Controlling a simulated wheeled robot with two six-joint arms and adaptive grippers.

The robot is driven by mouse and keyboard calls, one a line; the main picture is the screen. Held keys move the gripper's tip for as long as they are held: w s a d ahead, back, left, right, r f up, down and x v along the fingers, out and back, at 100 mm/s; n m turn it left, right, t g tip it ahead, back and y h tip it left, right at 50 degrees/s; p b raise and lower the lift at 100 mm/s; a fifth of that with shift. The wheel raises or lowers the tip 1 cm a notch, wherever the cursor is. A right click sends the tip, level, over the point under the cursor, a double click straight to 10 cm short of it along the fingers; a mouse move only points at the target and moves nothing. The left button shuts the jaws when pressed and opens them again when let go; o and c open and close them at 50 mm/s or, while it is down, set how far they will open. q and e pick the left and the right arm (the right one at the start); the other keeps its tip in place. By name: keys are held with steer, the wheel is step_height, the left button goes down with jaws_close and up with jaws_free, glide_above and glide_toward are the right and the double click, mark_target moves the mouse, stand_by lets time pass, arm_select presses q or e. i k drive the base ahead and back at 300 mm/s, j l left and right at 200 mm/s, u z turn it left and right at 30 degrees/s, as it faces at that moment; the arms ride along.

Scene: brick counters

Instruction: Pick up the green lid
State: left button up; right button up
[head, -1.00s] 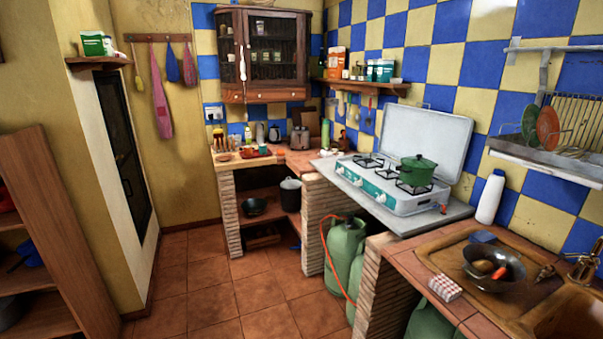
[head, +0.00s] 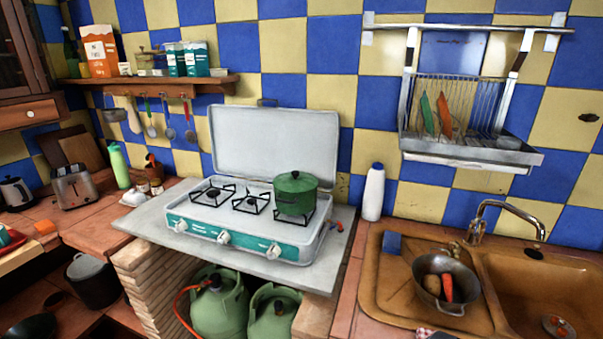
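The green lid (head: 296,180) sits on top of a green pot (head: 295,204), with a small knob at its centre. The pot stands on the right burner of a white and teal camping stove (head: 250,236). The stove's grey cover (head: 272,146) is raised behind it. Neither of my grippers is in the head view.
The stove rests on a grey slab (head: 147,222) over green gas bottles (head: 218,308). A white bottle (head: 373,192) stands right of the stove. A sink (head: 541,283) with a tap and a pan (head: 445,279) lies at right. A dish rack (head: 470,150) hangs above.

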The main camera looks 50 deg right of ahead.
mark_target(295, 182)
steer(key=i+j+z, duration=0.15)
steer(key=i+z, duration=0.25)
steer(key=i+j+z, duration=0.65)
steer(key=z, duration=0.15)
steer(key=i+j+z, duration=0.2)
steer(key=j+z, duration=0.25)
